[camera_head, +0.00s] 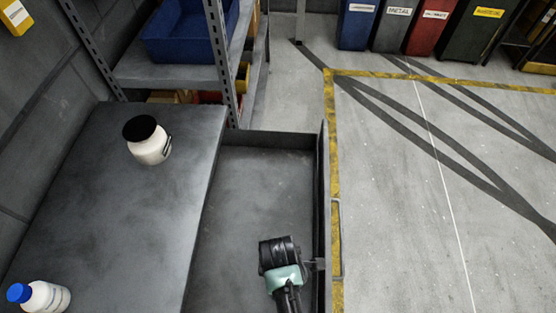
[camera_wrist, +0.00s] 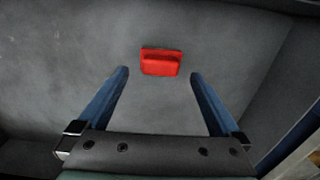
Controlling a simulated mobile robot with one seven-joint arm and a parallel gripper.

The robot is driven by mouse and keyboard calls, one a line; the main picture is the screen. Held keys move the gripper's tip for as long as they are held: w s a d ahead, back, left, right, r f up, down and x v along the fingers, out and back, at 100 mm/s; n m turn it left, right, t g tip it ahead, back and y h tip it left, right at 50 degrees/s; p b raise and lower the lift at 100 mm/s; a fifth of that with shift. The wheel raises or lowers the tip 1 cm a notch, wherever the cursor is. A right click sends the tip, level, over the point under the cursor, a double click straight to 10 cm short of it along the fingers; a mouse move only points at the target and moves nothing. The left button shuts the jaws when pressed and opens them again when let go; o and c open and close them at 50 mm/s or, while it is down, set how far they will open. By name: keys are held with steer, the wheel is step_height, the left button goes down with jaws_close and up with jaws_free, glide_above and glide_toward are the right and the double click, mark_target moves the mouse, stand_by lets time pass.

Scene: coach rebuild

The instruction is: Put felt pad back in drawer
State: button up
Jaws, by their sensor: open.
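The open grey drawer (camera_head: 250,190) extends from under the tabletop. My gripper (camera_head: 280,255) is above or inside its near part, by the right-hand front wall. In the wrist view my gripper (camera_wrist: 159,77) is open, with its two blue fingers spread. A small red block-like piece (camera_wrist: 161,61), which looks like the felt pad, lies on the grey drawer floor (camera_wrist: 60,60). It shows just beyond and between the fingertips, with no visible contact. In the head view the red piece cannot be seen, probably hidden behind my gripper.
A white jar with a black lid (camera_head: 148,140) and a white bottle with a blue cap (camera_head: 38,296) stand on the tabletop (camera_head: 110,220). A shelf with a blue bin (camera_head: 185,40) stands behind. The drawer's far part is empty. Floor to the right is clear.

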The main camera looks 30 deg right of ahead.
step_height(320, 180, up, 7)
steer(key=w+r+m+t+h, duration=0.3)
steer(key=w+r+t, duration=0.6)
steer(key=w+r, duration=1.2)
steer(key=w+a+r+m+t+y, duration=0.1)
steer(key=w+r+m+t, duration=0.15)
steer(key=r, duration=0.65)
steer(key=w+a+r+m+t, duration=0.1)
steer(key=a+r+t, duration=0.15)
steer(key=r, duration=0.65)
step_height(320, 180, up, 16)
steer(key=s+a+m+t, duration=0.2)
steer(key=t, duration=0.4)
steer(key=s+a+r+m+t+y, duration=0.1)
steer(key=s+a+r+t, duration=0.1)
steer(key=s+r, duration=0.4)
steer(key=s+a+r+m+t+y, duration=0.1)
steer(key=s+r+t, duration=0.4)
steer(key=r, duration=0.6)
steer(key=shift+s+a+r+m, duration=0.35)
steer(key=shift+s+a+r, duration=0.05)
steer(key=shift+s+a, duration=0.1)
